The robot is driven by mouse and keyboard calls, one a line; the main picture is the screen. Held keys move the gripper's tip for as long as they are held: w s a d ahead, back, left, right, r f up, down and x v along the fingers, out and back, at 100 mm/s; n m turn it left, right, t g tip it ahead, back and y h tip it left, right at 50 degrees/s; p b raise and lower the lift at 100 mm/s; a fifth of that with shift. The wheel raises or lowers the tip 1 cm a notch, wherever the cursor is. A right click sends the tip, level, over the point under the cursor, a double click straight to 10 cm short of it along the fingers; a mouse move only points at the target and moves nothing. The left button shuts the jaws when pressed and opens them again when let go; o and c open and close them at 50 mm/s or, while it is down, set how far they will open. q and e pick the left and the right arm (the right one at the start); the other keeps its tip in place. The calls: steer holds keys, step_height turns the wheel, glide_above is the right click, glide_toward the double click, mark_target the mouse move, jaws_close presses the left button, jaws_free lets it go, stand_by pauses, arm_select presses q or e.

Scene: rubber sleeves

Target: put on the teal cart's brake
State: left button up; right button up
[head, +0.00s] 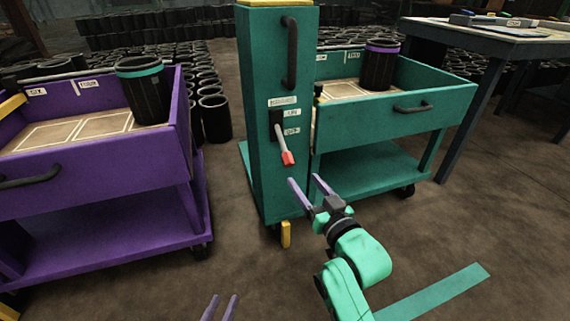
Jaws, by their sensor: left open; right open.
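The teal cart (395,115) stands right of centre, with a tall teal post (262,100) at its left end. On the post's front a lever (283,143) with a red tip hangs down and slightly right from a black plate. Small white labels sit beside it; their text is too small to read. A yellow piece (286,233) shows at the post's foot. My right gripper (306,182) is open and empty, just below and right of the red tip, apart from it. My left gripper (222,300) is open at the bottom edge; only its fingertips show.
A purple cart (90,215) stands at left, carrying a black sleeve with a teal band (144,90). A black sleeve with a purple band (379,66) stands in the teal cart. A table (480,40) is at back right. Many black sleeves fill the back.

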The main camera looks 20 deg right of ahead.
mark_target(291, 163)
steer(key=w, duration=0.3)
steer(key=shift+w+a+b, duration=0.1)
steer(key=shift+a+b, duration=0.15)
steer(key=shift+b, duration=0.15)
arm_select(q)
steer(key=w+a+r+t+h, duration=0.1)
steer(key=w+r+t, duration=0.25)
steer(key=r, duration=0.45)
steer(key=w+r+t, duration=0.2)
steer(key=w+r, duration=0.3)
steer(key=r, duration=0.4)
arm_select(e)
steer(key=w, duration=0.1)
steer(key=w+b, duration=0.1)
steer(key=shift+w+a, duration=0.2)
steer(key=shift+w, duration=0.15)
steer(key=w, duration=0.2)
steer(key=shift+w+a+b, duration=0.2)
steer(key=shift+w+b, duration=0.2)
steer(key=shift+w+a+b, duration=0.2)
steer(key=shift+w+b, duration=0.15)
steer(key=shift+w, duration=0.75)
arm_select(q)
step_height(291, 163, up, 16)
steer(key=s+a+m+t+h, duration=0.1)
steer(key=a+m+t+h, duration=0.1)
steer(key=t, duration=0.3)
steer(key=shift+s+a+r, duration=0.2)
steer(key=shift+s+r, duration=0.05)
steer(key=shift+s, duration=0.05)
